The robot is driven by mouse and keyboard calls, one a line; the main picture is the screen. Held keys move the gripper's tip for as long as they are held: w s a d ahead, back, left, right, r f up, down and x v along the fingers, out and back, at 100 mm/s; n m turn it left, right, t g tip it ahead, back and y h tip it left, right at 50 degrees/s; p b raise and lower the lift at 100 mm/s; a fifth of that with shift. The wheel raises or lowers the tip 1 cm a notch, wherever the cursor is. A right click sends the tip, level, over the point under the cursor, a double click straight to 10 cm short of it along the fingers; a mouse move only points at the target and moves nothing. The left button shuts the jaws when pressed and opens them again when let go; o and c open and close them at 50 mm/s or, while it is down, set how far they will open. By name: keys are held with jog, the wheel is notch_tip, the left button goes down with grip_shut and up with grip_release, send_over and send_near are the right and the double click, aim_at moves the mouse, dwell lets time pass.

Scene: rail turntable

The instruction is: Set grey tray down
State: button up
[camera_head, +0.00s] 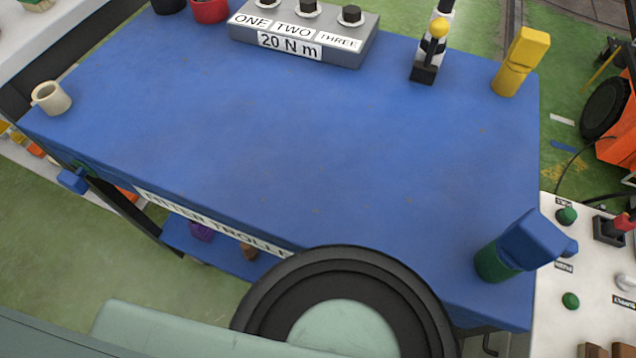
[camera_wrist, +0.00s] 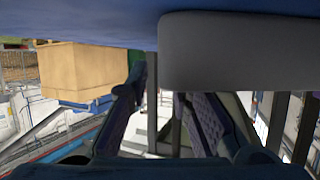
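The grey tray (camera_head: 305,38) stands flat on the back of the blue trolley top, with several dark-topped pieces on it and labels reading ONE, TWO, THREE and 20 N m. In the wrist view a plain grey block, probably the tray (camera_wrist: 240,50), fills the upper right beneath a blue surface. My gripper (camera_wrist: 160,90) shows there with its two fingers apart and a clear gap between them. The right fingertip meets the grey block's lower edge in the picture; whether they touch I cannot tell. My gripper is not visible in the head view.
The blue trolley top (camera_head: 290,130) is clear in the middle. A cream mug (camera_head: 51,98) is at its left, a red pot (camera_head: 209,10) at the back, a black-and-white stand (camera_head: 427,65) and yellow object (camera_head: 521,62) at back right. A blue-and-green object (camera_head: 520,246) is at front right.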

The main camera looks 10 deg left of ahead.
dwell(0.3)
jog(key=shift+r+p, duration=0.25)
jog(key=shift+p, duration=0.05)
jog(key=b+v, duration=0.1)
jog(key=v, duration=0.6)
jog(key=shift+s+d, duration=0.15)
jog(key=shift+d, duration=0.05)
